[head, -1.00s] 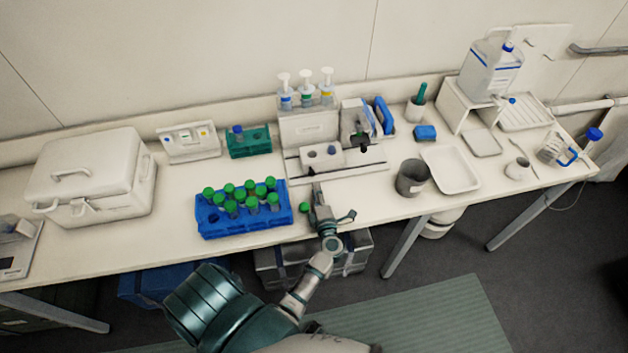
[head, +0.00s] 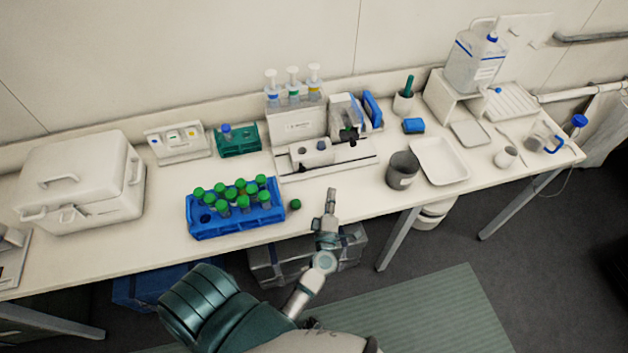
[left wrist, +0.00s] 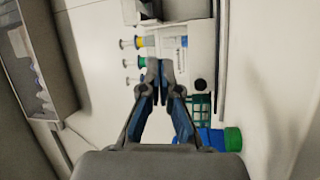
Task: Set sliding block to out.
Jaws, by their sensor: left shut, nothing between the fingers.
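The sliding block is likely the white block (head: 312,152) with round holes in its top, at the left part of a pale rail base (head: 345,164) in front of a white upright unit (head: 300,126). My left gripper (head: 331,195) is shut and empty near the table's front edge, in front of the rail and apart from the block in the picture. In the left wrist view, its fingertips (left wrist: 160,68) are close together. I cannot make out the block for certain there. My right gripper is not in view.
A blue rack (head: 236,222) of green-capped tubes stands left of my gripper, with a loose green cap (head: 295,204) between them. A grey cup (head: 403,170) and white tray (head: 440,162) stand to the right.

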